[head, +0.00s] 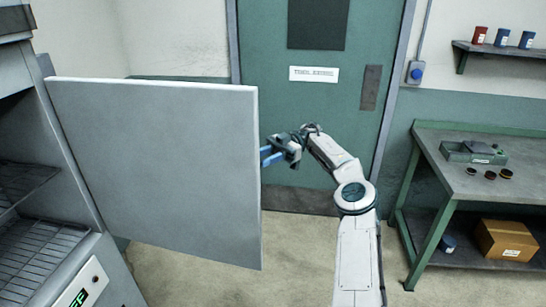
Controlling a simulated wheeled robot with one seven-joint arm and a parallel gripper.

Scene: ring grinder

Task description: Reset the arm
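My white arm (352,200) reaches up from the bottom of the head view and bends left at its upper end. My gripper (266,155) has blue fingers that point left, beside the free edge of a large grey door panel (150,165). Two blue fingers show with a small gap between them, and nothing shows between them. Whether the fingertips touch the door edge cannot be told.
The door panel stands swung out from a grey oven-like cabinet (80,255) with wire racks (35,265). A green door (300,110) is behind my arm. A workbench (450,180) stands right, with a wall shelf (510,50) above. Floor between is clear.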

